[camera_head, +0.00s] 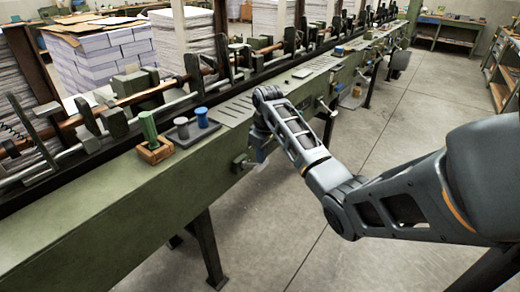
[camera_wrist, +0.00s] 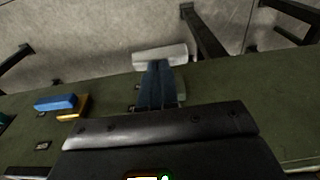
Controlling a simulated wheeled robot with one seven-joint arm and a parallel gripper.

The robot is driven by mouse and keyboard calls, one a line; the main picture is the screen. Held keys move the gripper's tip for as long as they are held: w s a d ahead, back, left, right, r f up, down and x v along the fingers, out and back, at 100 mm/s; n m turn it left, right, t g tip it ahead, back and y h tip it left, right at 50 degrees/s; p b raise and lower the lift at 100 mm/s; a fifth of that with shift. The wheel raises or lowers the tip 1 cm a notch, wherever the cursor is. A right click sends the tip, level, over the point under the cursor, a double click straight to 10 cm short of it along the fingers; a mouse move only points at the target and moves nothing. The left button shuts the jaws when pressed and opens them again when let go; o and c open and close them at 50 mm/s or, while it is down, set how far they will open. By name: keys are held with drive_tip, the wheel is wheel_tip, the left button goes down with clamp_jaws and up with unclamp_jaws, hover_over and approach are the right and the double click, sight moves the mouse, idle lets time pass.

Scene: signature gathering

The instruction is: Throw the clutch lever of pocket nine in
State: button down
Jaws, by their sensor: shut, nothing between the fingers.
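My gripper (camera_head: 262,156) is at the front face of the long green machine (camera_head: 110,215), partly hidden behind my wrist in the head view. In the wrist view its blue-grey fingers (camera_wrist: 157,75) are together and empty. A pale block-shaped handle (camera_wrist: 160,57) lies across the fingertips, over the machine's edge; I cannot tell whether they touch. In the head view a metal lever (camera_head: 242,163) sticks out of the front face just left of my gripper. Another lever (camera_head: 325,107) shows farther along. No pocket number is readable, so I cannot tell which lever is pocket nine's.
A wooden block with a green handle (camera_head: 150,145) and a grey tray (camera_head: 188,133) with grey and blue cups stand on the machine top. The wrist view shows a blue bar (camera_wrist: 55,102) and a brass block (camera_wrist: 72,108). The floor (camera_head: 400,115) in front is clear.

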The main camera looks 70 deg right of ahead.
sight(264, 167)
drive_tip(key=shift+f, duration=0.1)
idle(0.3)
drive_tip(key=t, duration=0.1)
drive_tip(key=s+f+t, duration=0.1)
drive_tip(key=shift+s+a+f+t+h+b, duration=0.1)
drive_tip(key=shift+a+f+t+h+b, duration=0.1)
drive_tip(key=shift+a+t+h+b, duration=0.15)
drive_tip(key=shift+s+d+f, duration=0.1)
drive_tip(key=shift+s+f, duration=0.15)
drive_tip(key=shift+f, duration=0.3)
wheel_tip(264, 167, down, 8)
drive_tip(key=s+t+h+b, duration=0.1)
drive_tip(key=t+b, duration=0.5)
drive_tip(key=b, duration=0.3)
drive_tip(key=shift+s+f, duration=0.15)
drive_tip(key=shift+s, duration=0.2)
drive_tip(key=shift+a+f+b, duration=0.15)
drive_tip(key=shift+a+b, duration=0.05)
drive_tip(key=shift+b, duration=0.1)
drive_tip(key=shift+h, duration=0.25)
